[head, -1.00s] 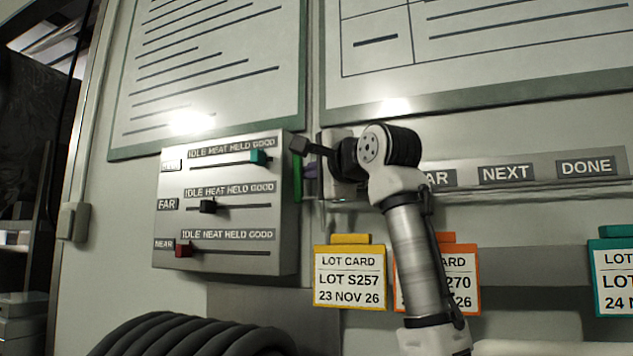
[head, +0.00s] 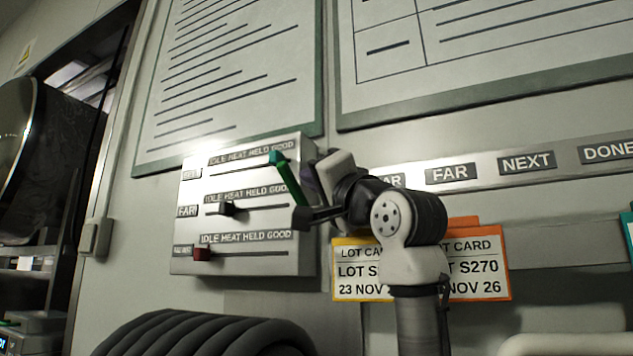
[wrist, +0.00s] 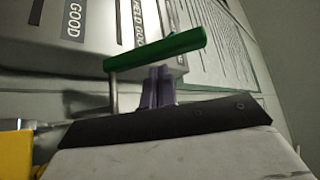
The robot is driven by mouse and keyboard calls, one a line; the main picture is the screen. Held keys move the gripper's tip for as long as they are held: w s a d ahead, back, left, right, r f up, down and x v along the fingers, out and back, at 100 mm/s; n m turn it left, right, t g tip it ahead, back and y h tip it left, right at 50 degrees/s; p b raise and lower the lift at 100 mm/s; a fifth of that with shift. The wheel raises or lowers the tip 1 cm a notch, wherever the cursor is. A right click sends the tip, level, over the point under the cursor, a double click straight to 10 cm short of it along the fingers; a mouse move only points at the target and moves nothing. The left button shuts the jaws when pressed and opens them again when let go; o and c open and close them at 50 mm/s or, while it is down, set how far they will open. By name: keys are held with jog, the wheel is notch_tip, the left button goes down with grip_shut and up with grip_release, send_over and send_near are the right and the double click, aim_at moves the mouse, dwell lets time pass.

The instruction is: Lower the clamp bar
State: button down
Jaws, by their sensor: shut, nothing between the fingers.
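A green bar (head: 291,181) stands by the right edge of the slider panel, tilted with its top to the left. In the wrist view the green bar (wrist: 158,50) lies across the picture on a thin grey post. I cannot tell whether it is the clamp bar; no other clear candidate shows. My gripper (head: 314,170) is beside the bar, on its right, partly hidden by my wrist. In the wrist view its purple fingers (wrist: 158,72) are together and empty, their tips close below the bar. I cannot tell whether they touch it.
Lot cards (head: 480,290) hang below a label rail (head: 560,160). A dark ribbed hose (head: 200,335) is at the bottom. A large dark cylinder (head: 40,130) stands far left.

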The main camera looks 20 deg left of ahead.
jog(key=shift+s+f, duration=0.3)
dwell(0.5)
jog(key=b+v, duration=0.5)
jog(key=v, duration=0.8)
jog(key=shift+s+d+f+b, duration=0.2)
jog(key=shift+d+f+b, duration=0.05)
jog(key=shift+d+b, duration=0.05)
